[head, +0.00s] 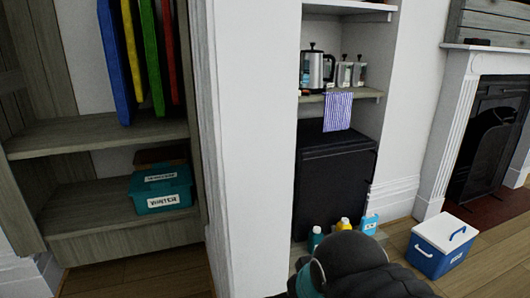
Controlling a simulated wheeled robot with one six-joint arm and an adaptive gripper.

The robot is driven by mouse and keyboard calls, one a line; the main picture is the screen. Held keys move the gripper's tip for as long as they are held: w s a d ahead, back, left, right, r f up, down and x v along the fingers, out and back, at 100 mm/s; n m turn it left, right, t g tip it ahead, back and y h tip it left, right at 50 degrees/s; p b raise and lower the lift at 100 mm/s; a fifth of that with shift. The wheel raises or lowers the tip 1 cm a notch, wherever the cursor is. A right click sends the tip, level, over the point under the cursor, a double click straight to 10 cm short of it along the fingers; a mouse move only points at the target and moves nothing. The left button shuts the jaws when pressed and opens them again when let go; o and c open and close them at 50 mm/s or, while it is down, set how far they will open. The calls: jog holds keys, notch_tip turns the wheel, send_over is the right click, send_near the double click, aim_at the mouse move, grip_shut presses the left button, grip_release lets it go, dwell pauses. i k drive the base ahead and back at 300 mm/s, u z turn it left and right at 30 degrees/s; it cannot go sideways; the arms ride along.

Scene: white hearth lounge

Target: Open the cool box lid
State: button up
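The cool box (432,262) stands on the wooden floor at the lower right, in front of the fireplace. It has a blue body with a small white label, and a white handle shows on its front side. Its white lid (440,230) lies flat on top and looks closed. My gripper's fingers are not visible.
Several bottles (343,224) stand on a low ledge below a black cabinet (332,175), left of the cool box. A white fireplace surround (447,135) rises behind the box. A shelf unit (95,135) with a teal box (160,190) is at the left. Floor around the box looks clear.

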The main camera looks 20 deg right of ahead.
aim_at(444, 231)
jog(key=z, duration=1.55)
jog(key=i, duration=2.15)
jog(key=z, duration=0.7)
